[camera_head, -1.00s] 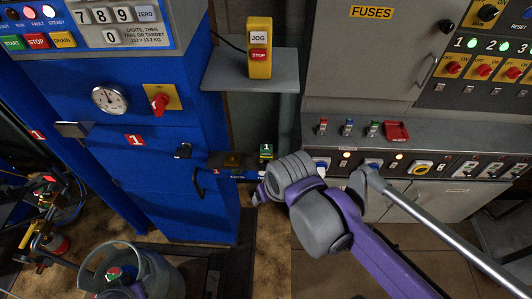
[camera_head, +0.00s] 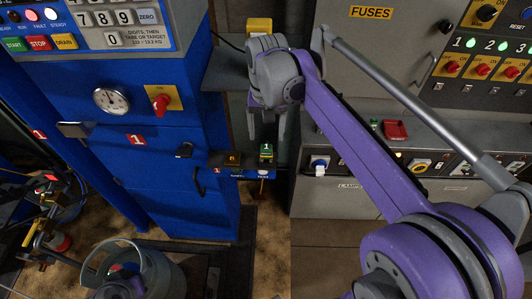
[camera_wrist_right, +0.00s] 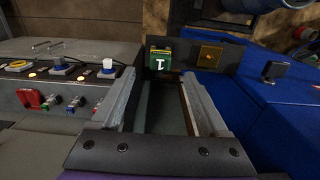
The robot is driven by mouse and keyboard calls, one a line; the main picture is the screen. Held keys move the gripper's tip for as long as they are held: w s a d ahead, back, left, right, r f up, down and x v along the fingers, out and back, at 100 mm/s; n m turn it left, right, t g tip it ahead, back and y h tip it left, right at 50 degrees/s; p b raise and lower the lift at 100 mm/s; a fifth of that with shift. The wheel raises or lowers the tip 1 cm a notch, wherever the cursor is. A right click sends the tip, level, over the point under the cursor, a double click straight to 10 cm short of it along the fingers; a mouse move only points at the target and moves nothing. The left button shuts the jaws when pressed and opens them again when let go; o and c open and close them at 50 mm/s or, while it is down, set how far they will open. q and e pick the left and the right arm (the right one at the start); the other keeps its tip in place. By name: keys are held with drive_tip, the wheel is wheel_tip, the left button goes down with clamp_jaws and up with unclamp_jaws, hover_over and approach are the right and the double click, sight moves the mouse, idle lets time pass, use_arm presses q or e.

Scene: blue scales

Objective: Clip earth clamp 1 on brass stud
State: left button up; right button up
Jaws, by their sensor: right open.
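Earth clamp 1, a small green block marked 1 (camera_head: 266,152), stands upright on the narrow ledge beside the blue cabinet. It also shows in the right wrist view (camera_wrist_right: 159,60), beyond the fingertips. The brass plate (camera_head: 232,160) with a dark centre, likely the brass stud, is just left of the clamp; in the wrist view (camera_wrist_right: 209,56) it is to the clamp's right. My right gripper (camera_head: 267,124) is open and empty, its fingers pointing down above the clamp, apart from it. My left gripper is not seen.
A grey shelf (camera_head: 225,80) with a yellow pendant, mostly hidden by my right arm, is behind the gripper. The blue cabinet (camera_head: 150,180) stands left. The grey panel (camera_head: 350,172) with switches and a red holder (camera_head: 396,130) stands right. A grey bucket (camera_head: 160,270) is at lower left.

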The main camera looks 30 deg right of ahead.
sight(266, 147)
wheel_tip(266, 147, down, 8)
drive_tip(key=b, duration=0.4)
drive_tip(key=shift+b, duration=0.4)
drive_tip(key=shift+f, duration=0.5)
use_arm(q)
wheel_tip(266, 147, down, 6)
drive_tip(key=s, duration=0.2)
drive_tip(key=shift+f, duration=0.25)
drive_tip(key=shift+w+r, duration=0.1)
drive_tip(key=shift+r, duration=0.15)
use_arm(e)
clamp_jaws()
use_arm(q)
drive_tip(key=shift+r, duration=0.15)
use_arm(e)
drive_tip(key=shift+r, duration=0.2)
